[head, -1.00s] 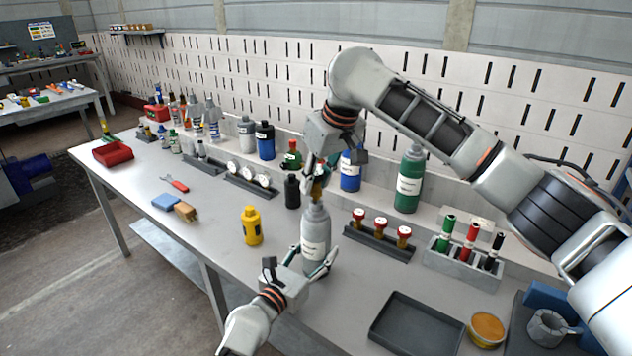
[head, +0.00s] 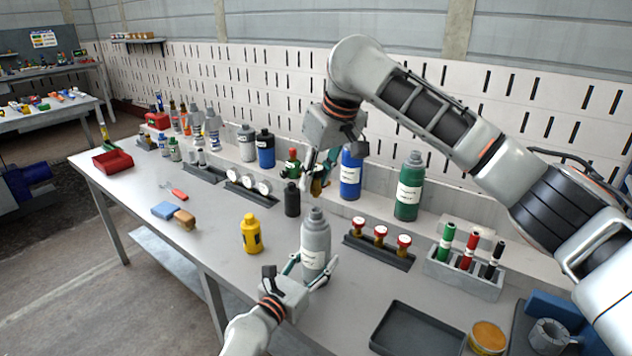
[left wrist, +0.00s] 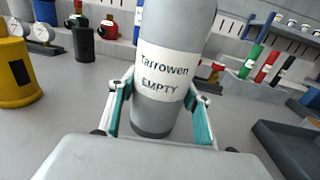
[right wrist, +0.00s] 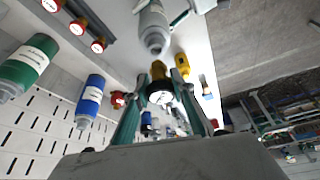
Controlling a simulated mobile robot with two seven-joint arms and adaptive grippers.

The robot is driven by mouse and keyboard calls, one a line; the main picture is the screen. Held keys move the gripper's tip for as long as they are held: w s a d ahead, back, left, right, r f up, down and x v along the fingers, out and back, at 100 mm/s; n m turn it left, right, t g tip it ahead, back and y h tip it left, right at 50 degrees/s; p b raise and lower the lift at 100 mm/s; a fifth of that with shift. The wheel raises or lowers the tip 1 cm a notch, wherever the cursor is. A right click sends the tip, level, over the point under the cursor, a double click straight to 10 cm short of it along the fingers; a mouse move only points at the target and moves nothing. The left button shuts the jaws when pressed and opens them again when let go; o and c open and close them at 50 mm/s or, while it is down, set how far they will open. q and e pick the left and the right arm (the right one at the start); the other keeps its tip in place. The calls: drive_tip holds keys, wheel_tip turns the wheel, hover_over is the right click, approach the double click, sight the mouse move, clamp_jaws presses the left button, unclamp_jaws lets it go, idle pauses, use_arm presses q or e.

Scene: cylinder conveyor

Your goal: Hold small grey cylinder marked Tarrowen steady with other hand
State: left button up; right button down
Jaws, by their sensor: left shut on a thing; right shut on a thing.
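The small grey cylinder marked Tarrowen (head: 315,240) stands upright on the bench. Its label in the left wrist view (left wrist: 166,70) reads "Tarrowen EMPTY". My left gripper (head: 306,272) is shut around its lower body; its fingers show on both sides in the left wrist view (left wrist: 160,110). My right gripper (head: 320,178) is shut on a brass-coloured fitting (right wrist: 159,82) with a pale round face. The fitting is above the cylinder's neck, apart from it. The bare neck also shows in the right wrist view (right wrist: 155,42).
A yellow bottle (head: 251,233) and a black one (head: 292,199) stand left of the cylinder. A rack of red-topped knobs (head: 380,237), a grey marker holder (head: 463,280) and a dark tray (head: 416,340) lie right. Blue (head: 351,173) and green (head: 409,190) cylinders stand behind.

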sight(316, 168)
drive_tip(key=shift+r, duration=3.05)
use_arm(q)
drive_tip(key=o, duration=1.3)
